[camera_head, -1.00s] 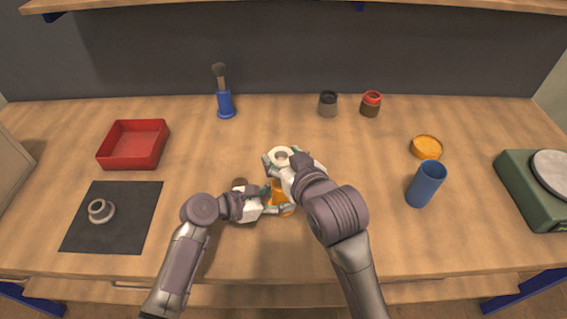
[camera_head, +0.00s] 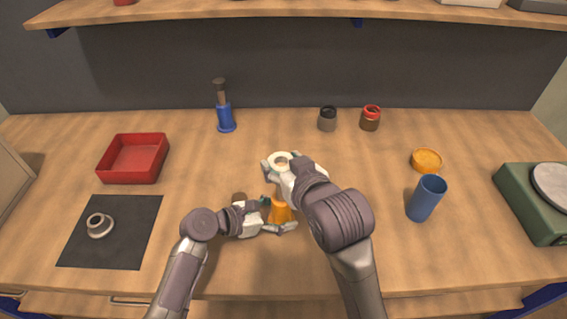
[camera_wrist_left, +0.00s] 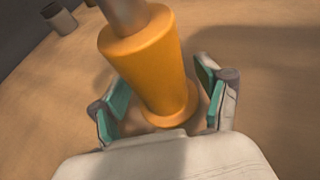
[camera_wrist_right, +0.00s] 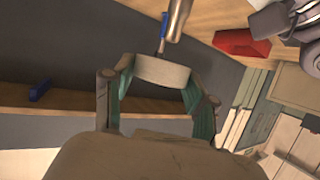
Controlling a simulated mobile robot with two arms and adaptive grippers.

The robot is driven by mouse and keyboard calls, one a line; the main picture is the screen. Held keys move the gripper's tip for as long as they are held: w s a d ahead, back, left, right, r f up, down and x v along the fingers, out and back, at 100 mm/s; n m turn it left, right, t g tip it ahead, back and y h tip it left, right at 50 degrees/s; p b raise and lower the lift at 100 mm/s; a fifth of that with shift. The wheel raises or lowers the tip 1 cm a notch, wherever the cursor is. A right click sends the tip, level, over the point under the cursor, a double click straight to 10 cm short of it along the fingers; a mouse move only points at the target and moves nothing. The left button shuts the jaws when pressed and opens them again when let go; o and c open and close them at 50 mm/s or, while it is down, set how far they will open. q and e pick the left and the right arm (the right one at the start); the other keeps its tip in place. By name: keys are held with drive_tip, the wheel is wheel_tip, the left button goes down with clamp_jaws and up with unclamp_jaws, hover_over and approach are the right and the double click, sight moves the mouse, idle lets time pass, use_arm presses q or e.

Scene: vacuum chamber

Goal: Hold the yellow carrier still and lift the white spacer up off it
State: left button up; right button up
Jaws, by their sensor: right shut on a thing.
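The yellow carrier (camera_head: 281,213) stands upright on the table, a tapered orange-yellow body with a flared base; it fills the middle of the left wrist view (camera_wrist_left: 152,65). A grey-brown post (camera_wrist_left: 125,14) rises from its top. My left gripper (camera_head: 281,217) has its fingers on both sides of the carrier's lower part; the left wrist view shows gaps between pads and carrier. My right gripper (camera_head: 280,168) is shut on the white spacer (camera_head: 281,157), a ring held above the carrier. In the right wrist view the spacer (camera_wrist_right: 162,72) sits between the pads, seemingly clear of the post's end.
A red tray (camera_head: 133,180) and a dark mat (camera_head: 130,245) with a grey ring part (camera_head: 99,225) are at left. A blue brush holder (camera_head: 225,118) and two jars stand behind. A blue cup (camera_head: 426,198), an orange dish (camera_head: 427,161) and a green scale (camera_head: 530,215) are at right.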

use_arm(q)
drive_tip(key=v, duration=1.1)
drive_tip(key=shift+s+a, duration=0.2)
drive_tip(key=shift+a, duration=0.05)
drive_tip(key=shift+s+a+r, duration=0.1)
drive_tip(key=shift+a+r, duration=0.05)
drive_tip(key=shift+r, duration=0.05)
